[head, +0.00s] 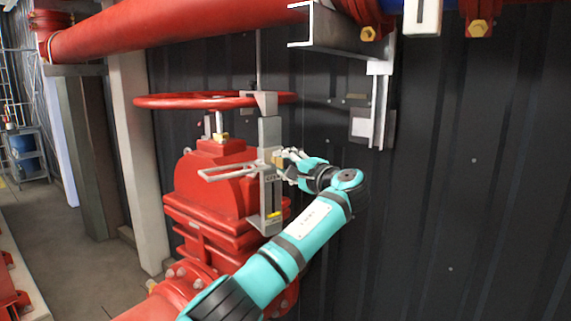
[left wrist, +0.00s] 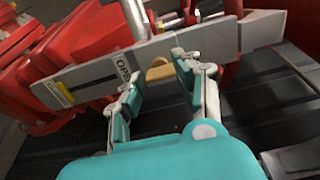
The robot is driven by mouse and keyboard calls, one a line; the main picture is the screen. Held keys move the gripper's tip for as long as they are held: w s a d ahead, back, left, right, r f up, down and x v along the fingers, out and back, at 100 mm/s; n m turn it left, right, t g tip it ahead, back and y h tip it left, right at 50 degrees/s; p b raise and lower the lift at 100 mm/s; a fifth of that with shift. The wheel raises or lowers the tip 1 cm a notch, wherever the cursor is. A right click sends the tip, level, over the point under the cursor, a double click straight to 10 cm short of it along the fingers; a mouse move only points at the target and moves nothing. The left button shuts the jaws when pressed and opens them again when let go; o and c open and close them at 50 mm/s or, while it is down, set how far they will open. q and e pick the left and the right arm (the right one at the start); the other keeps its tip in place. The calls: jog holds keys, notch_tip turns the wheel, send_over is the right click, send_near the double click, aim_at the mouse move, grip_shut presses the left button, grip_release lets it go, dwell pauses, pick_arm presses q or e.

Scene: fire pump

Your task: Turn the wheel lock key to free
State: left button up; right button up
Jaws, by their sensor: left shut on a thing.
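The wheel lock is a grey upright metal bar (head: 269,140) with a yellow label near its foot, standing against the red handwheel (head: 165,101). A small brass-coloured key (head: 277,157) sits on the bar's right side. It also shows in the left wrist view (left wrist: 159,70), beside a label that seems to read "OPEN". My left gripper (head: 286,158) is at the key, its fingers on either side of it, shut on it. The fingers partly hide the key. In the left wrist view the bar (left wrist: 90,78) runs slanted across the picture. My right gripper is not in view.
A red valve body (head: 210,175) stands below the handwheel. A large red pipe (head: 190,22) runs overhead. A metal bracket (head: 380,105) is on the dark ribbed wall (head: 470,200) at right. Open floor (head: 60,220) lies at left.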

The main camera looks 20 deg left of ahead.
pick_arm(q)
grip_shut()
jog(key=shift+o, duration=1.3)
grip_release()
jog(key=shift+w+r, duration=0.1)
jog(key=shift+w, duration=0.1)
jog(key=o, duration=0.6)
jog(key=shift+s+r, duration=0.1)
jog(key=shift+s, duration=0.05)
jog(key=shift+s+d, duration=0.1)
jog(key=shift+d, duration=0.05)
jog(key=v, duration=1.2)
